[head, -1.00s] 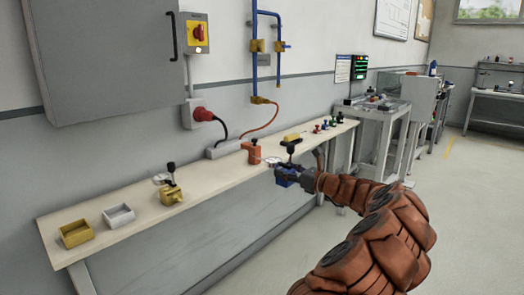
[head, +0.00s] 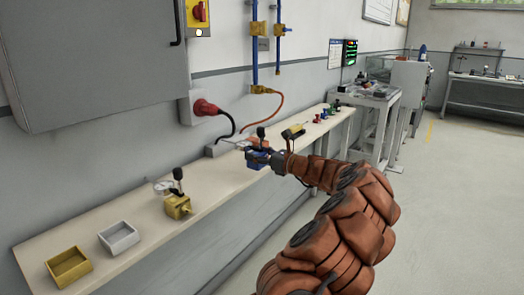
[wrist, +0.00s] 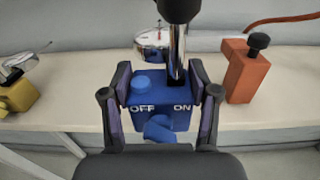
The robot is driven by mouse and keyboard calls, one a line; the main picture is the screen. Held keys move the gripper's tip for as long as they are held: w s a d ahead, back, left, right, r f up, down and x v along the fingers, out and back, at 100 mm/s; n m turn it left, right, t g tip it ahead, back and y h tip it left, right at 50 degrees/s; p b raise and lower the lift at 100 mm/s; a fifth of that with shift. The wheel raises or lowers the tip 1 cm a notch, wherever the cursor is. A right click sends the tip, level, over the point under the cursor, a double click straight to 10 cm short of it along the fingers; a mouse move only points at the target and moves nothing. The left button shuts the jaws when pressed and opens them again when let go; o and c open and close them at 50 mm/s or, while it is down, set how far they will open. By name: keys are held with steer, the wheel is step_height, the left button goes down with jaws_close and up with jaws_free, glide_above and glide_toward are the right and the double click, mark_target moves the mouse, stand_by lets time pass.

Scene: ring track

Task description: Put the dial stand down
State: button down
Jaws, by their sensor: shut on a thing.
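The dial stand in my grip has a blue base (wrist: 158,112) marked OFF and ON, a black post and a round silver dial (wrist: 152,42). My gripper (wrist: 160,92) is shut on the sides of the blue base. In the head view the blue base (head: 257,160) is at the bench's front edge, and the stand looks upright. The bench (head: 95,217) runs along the wall. I cannot tell whether the base touches the bench top, as its underside is hidden.
A yellow dial stand (head: 178,206) stands left on the bench, beside grey (head: 119,248) and yellow (head: 69,279) trays. An orange block (wrist: 247,72) with a black knob stands right of my gripper in the wrist view. Bench between yellow and blue stands is clear.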

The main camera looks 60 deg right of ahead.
steer(key=w+a+b, duration=0.1)
steer(key=w+a, duration=0.5)
steer(key=w+a+f+b, duration=0.1)
steer(key=w+a, duration=0.2)
steer(key=shift+w+b, duration=0.25)
steer(key=shift+b, duration=0.1)
steer(key=shift+w+a+f+b, duration=0.15)
steer(key=shift+f+b, duration=0.1)
steer(key=shift+f, duration=0.35)
steer(key=shift+w+f+b, duration=0.1)
steer(key=shift+f+b, duration=0.15)
steer(key=shift+f, duration=0.95)
steer(key=shift+c, duration=1.4)
jaws_free()
steer(key=shift+f, duration=0.2)
steer(key=shift+r, duration=0.1)
steer(key=shift+s, duration=0.25)
steer(key=s+p, duration=0.1)
steer(key=s, duration=1)
steer(key=shift+s+a, duration=0.15)
steer(key=shift+s, duration=0.1)
